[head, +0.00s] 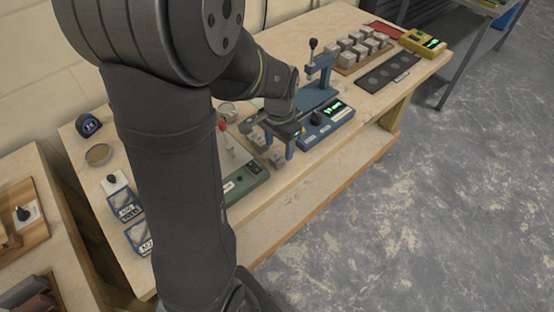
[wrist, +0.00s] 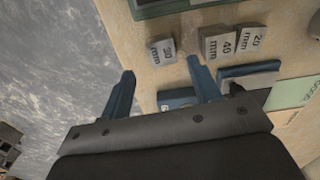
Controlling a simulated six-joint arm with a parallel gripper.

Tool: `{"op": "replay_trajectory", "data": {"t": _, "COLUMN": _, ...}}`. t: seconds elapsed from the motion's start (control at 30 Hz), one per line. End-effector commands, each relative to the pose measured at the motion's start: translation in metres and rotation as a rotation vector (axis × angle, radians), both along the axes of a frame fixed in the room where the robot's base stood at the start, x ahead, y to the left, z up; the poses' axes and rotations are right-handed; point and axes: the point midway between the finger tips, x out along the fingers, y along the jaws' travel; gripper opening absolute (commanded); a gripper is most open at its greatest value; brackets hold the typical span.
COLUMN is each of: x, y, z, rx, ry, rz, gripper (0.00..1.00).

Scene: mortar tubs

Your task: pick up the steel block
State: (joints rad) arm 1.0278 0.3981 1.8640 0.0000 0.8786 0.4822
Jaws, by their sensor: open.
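Three small grey steel-looking blocks show in the wrist view. One (wrist: 161,51), its number hard to read upside down, stands apart, just beyond and between my fingertips. Two others, marked 40 mm (wrist: 218,44) and 20 mm (wrist: 249,42), stand side by side to its right. My gripper (wrist: 161,66) is open with its two blue fingers apart and nothing held between them. In the head view my gripper (head: 280,142) is low over the bench, and my arm and fingers partly hide the blocks near it.
The wooden bench (head: 290,190) has its edge close to my gripper, with open floor beyond. A blue press (head: 319,85) and a box with a lit display (head: 327,121) stand close right. A green box (head: 243,181) lies nearer. Several grey cubes (head: 362,45) sit farther back.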

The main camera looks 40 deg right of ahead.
Motion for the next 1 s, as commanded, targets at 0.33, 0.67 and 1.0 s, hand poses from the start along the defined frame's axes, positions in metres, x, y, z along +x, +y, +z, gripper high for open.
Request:
{"op": "replay_trajectory", "data": {"t": 0.33, "x": 0.003, "y": 0.005, "z": -0.044, "rx": 0.003, "ry": 0.002, "rz": 0.000, "gripper": 0.57}}
{"op": "replay_trajectory", "data": {"t": 0.67, "x": 0.003, "y": 0.004, "z": -0.052, "rx": 0.000, "ry": 0.001, "rz": 0.000, "gripper": 0.57}}
{"op": "replay_trajectory", "data": {"t": 1.0, "x": 0.003, "y": 0.004, "z": -0.051, "rx": 0.000, "ry": 0.000, "rz": 0.000, "gripper": 0.00}}
